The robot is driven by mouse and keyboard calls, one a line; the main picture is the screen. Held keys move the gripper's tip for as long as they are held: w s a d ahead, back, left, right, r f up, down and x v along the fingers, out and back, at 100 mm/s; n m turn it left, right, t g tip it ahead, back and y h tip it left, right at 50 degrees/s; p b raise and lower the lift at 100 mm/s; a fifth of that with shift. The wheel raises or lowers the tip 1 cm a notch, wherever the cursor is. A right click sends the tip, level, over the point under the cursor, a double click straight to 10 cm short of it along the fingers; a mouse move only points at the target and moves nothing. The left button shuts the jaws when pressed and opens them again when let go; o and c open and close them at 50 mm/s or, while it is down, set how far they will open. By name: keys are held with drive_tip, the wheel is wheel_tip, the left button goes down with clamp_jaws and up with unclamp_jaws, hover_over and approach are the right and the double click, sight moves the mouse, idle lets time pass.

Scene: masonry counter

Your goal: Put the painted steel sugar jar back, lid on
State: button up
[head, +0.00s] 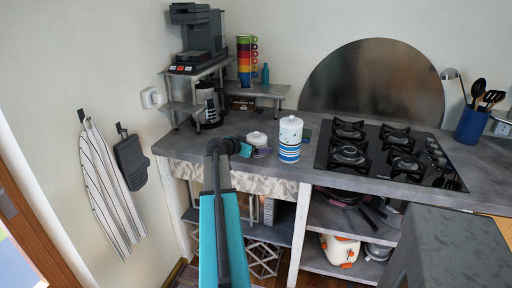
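A tall white jar with blue stripes (290,143) stands upright on the grey counter, left of the hob. Its white top has a small knob and looks closed. A smaller, low white piece with a knob on top (256,138) is just left of it; I cannot tell whether it is a small pot or a loose lid. My gripper (252,150) is at the end of my teal arm, just in front of the low white piece and left of the striped jar. Its fingers are small and partly hidden, so their opening and any contact are unclear.
A black hob (385,156) fills the counter to the right.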

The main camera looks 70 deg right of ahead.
drive_tip(key=shift+a+r, duration=0.1)
drive_tip(key=shift+r, duration=0.05)
drive_tip(key=b+v, duration=0.2)
drive_tip(key=v, duration=0.9)
drive_tip(key=shift+a, duration=0.35)
drive_tip(key=shift+w+r, duration=0.15)
drive_tip(key=shift+r, duration=0.1)
